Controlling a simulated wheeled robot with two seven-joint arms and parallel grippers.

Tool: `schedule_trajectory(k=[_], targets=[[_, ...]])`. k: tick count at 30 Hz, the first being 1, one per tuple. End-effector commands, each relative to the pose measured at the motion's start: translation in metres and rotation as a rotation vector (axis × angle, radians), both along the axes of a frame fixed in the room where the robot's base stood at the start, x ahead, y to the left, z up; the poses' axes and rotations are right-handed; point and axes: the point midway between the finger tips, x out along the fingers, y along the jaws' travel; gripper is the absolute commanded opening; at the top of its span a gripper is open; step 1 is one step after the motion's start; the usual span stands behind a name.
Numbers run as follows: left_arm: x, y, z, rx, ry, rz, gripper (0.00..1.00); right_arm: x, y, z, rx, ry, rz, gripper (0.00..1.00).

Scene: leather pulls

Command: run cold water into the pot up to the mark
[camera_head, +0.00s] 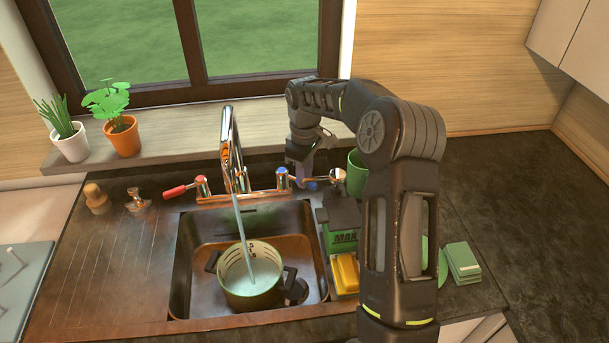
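The pot (236,298) stands in the sink under the tall tap (230,150). A stream of water (242,225) runs from the spout into it. Pale water (262,272) lies inside, with dark marks on the inner wall above its surface. The cold handle (282,178) has a blue band, and the hot handle (184,189) has a red lever pointing left. My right gripper (306,178) points down at the blue-banded handle's lever. Its fingers are small and partly hidden, so I cannot tell whether they grip it. My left gripper is out of view.
The sink (190,262) has a rim around the pot. A green box (340,238), a yellow sponge (346,272) and a green mug (357,174) stand close to my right arm. Potted plants (123,136) line the sill. The left drainboard (110,265) is mostly clear.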

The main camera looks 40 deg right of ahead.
Motion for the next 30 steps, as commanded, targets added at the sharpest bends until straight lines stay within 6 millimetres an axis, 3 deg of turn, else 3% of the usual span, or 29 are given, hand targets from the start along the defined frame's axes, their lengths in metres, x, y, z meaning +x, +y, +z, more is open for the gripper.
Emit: schedule_trajectory(k=[30], targets=[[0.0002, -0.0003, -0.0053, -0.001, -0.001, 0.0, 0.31, -0.0005, 0.003, -0.0011, -0.001, -0.003, -0.041, 0.0]])
